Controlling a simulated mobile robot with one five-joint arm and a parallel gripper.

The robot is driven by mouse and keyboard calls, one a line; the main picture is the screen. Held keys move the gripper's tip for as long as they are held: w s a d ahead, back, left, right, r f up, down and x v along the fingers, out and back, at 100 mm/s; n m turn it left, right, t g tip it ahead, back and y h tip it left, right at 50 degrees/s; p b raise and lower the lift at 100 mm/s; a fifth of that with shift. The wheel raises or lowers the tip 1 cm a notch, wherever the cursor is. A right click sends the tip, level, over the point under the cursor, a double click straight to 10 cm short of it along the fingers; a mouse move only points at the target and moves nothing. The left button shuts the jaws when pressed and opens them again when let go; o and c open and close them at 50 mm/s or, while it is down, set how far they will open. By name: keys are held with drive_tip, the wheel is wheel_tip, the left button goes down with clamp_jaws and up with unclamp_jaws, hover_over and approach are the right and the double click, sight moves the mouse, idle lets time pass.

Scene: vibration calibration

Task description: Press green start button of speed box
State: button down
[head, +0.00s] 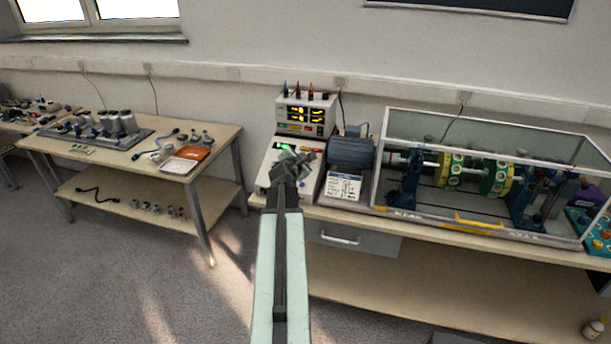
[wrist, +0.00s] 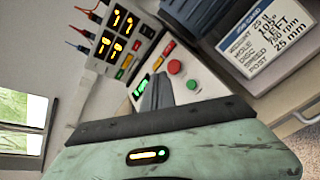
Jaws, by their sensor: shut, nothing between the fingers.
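The speed box is a light sloped-front box (head: 267,176) on the right-hand bench; it also shows in the wrist view (wrist: 207,78). In the wrist view its green button (wrist: 191,84) sits just below a larger red button (wrist: 175,66), with a lit green display (wrist: 143,88) to the left. My gripper (head: 291,157) is shut and empty in front of the box. In the wrist view its fingertips (wrist: 160,79) appear between the display and the green button, left of the button. I cannot tell whether they touch the panel. In the head view the gripper hides the buttons.
A meter box (head: 318,103) with lit orange displays stands behind the speed box. A grey motor-like unit with a white label card (head: 343,187) is close on the right. A clear-walled rotor rig (head: 400,207) fills the bench further right. A separate table (head: 226,139) stands left.

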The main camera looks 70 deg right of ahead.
drive_tip(key=d+f+b, duration=0.1)
drive_tip(key=f+b, duration=0.1)
drive_tip(key=d+f+b, duration=0.1)
drive_tip(key=f+b, duration=0.1)
drive_tip(key=d+f+b, duration=0.1)
drive_tip(key=f+b, duration=0.1)
drive_tip(key=f, duration=0.1)
drive_tip(key=shift+w, duration=0.1)
drive_tip(key=shift+d+f, duration=0.1)
drive_tip(key=shift+d, duration=0.1)
idle(1.5)
drive_tip(key=shift+d+f+b, duration=0.15)
drive_tip(key=shift+f+b, duration=0.15)
drive_tip(key=shift+b, duration=0.25)
drive_tip(key=shift+d+f+b, duration=0.15)
drive_tip(key=shift+f+b, duration=0.2)
idle(0.4)
idle(0.4)
drive_tip(key=shift+a+r+p, duration=0.35)
drive_tip(key=shift+r+p, duration=0.35)
drive_tip(key=shift+p, duration=0.05)
